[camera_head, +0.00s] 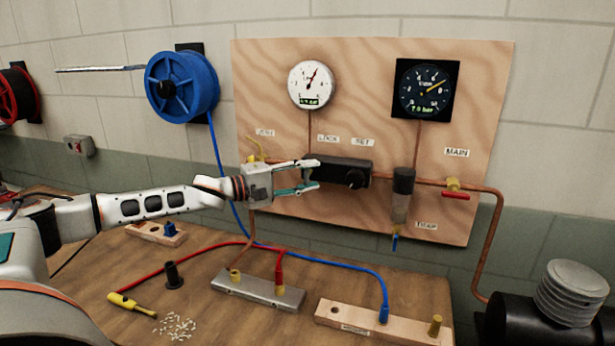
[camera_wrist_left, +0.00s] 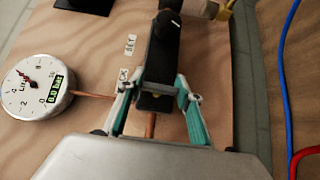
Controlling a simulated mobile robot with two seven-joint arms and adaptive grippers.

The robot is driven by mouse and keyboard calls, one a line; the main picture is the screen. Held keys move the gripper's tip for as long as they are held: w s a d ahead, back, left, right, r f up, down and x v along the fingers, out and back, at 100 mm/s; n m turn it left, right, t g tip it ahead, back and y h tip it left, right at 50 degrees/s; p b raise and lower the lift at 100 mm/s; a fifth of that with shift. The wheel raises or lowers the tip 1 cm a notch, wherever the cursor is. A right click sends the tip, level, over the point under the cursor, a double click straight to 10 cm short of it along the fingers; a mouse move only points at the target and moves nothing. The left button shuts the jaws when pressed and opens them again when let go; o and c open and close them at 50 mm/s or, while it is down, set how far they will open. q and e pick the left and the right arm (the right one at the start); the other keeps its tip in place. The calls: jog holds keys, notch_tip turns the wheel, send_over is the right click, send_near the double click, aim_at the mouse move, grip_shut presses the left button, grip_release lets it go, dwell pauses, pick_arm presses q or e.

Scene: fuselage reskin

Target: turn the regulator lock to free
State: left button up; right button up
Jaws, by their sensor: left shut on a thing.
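The black regulator (camera_head: 343,173) is mounted on the wooden panel under the LOCK and SET labels, with a round knob (camera_head: 357,179) under SET. My left gripper (camera_head: 312,177) is at its left end, below the LOCK label (camera_head: 328,139), with one finger above and one below. In the left wrist view the fingers (camera_wrist_left: 157,98) flank the near end of the black body (camera_wrist_left: 160,60). The gripper is shut on that end, at the regulator lock. The fingers partly hide the lock, and its setting cannot be read. My right gripper is not in view.
A white gauge (camera_head: 311,85) and a black gauge (camera_head: 426,88) sit above. A filter bowl (camera_head: 401,195) and a red-handled MAIN valve (camera_head: 453,189) are to the right. Copper pipes cross the panel. Below, the bench holds a metal manifold (camera_head: 258,289) with hoses.

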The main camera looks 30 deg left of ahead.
pick_arm(q)
jog(key=o, duration=1.1)
jog(key=shift+d, duration=0.1)
jog(key=shift+s+a, duration=0.2)
jog(key=shift+s, duration=0.05)
jog(key=v, duration=1.1)
jog(key=shift+s+a, duration=0.1)
jog(key=shift+s, duration=0.1)
